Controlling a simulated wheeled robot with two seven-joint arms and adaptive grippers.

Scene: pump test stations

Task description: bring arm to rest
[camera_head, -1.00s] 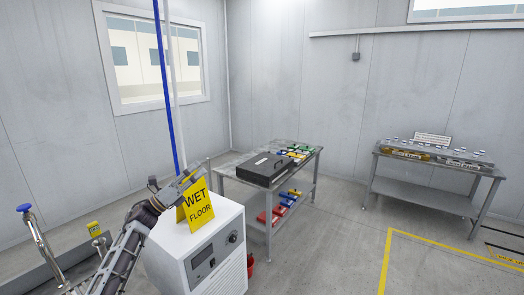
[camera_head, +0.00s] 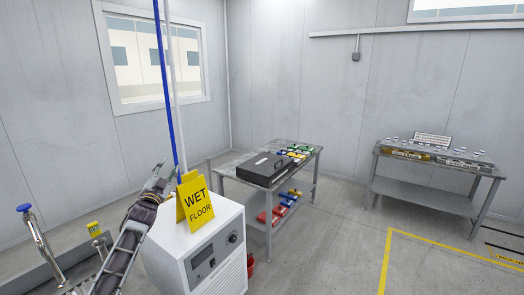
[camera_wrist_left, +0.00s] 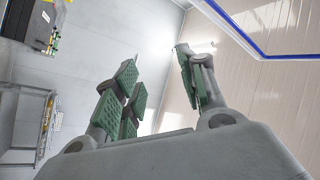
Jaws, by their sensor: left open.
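My left gripper (camera_head: 167,174) is raised at the left of the head view, beside the yellow wet floor sign (camera_head: 195,204) and left of it. Its fingers point up and away. In the left wrist view the green-padded fingers of my left gripper (camera_wrist_left: 160,88) are spread apart with nothing between them. The sign stands upright on top of a white cabinet (camera_head: 200,250). My right gripper is in neither view.
A blue pole (camera_head: 164,90) and a white pole rise close behind the gripper. A grey table (camera_head: 230,181) holds a black case (camera_head: 265,168); another table (camera_head: 425,193) stands at the right. Open floor (camera_head: 330,240) lies between them.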

